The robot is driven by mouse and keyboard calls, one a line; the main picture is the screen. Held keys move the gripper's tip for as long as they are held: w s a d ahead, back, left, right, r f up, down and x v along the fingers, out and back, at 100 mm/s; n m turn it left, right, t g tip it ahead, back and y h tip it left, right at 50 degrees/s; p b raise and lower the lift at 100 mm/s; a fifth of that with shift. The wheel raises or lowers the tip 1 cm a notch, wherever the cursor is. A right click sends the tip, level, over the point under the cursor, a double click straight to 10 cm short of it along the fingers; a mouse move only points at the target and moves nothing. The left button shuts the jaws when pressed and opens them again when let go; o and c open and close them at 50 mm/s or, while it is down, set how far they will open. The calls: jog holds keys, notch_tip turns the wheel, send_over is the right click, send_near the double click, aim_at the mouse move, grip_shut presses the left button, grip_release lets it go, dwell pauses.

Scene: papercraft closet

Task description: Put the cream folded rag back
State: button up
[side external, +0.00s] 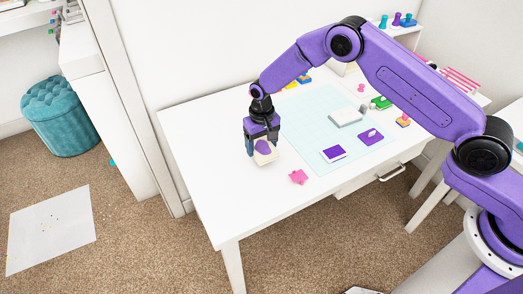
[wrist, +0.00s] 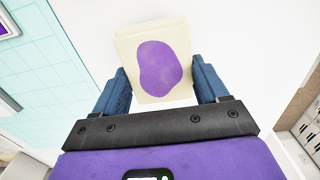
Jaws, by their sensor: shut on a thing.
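The cream folded rag (side external: 267,157) has a large purple stain on its face. My gripper (side external: 262,148) is shut on it at the left part of the white desk. In the wrist view the rag (wrist: 126,44) sits between the two blue fingers of my gripper (wrist: 158,82), its far end extending past the fingertips. I cannot tell whether the rag touches the desk top or hangs just above it.
A pale blue mat (side external: 305,118) covers the middle of the white desk (side external: 215,200). On it are a grey block (side external: 345,117), a purple-and-white pad (side external: 333,154) and a purple pad (side external: 370,139). A pink piece (side external: 298,177) lies near the front edge.

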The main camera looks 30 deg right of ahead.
aim_at(262, 146)
jog(key=shift+f, duration=1.6)
jog(key=shift+f, duration=0.15)
jog(key=o, duration=1)
jog(key=shift+o, duration=0.2)
notch_tip(262, 146, up, 12)
jog(key=shift+r, duration=0.2)
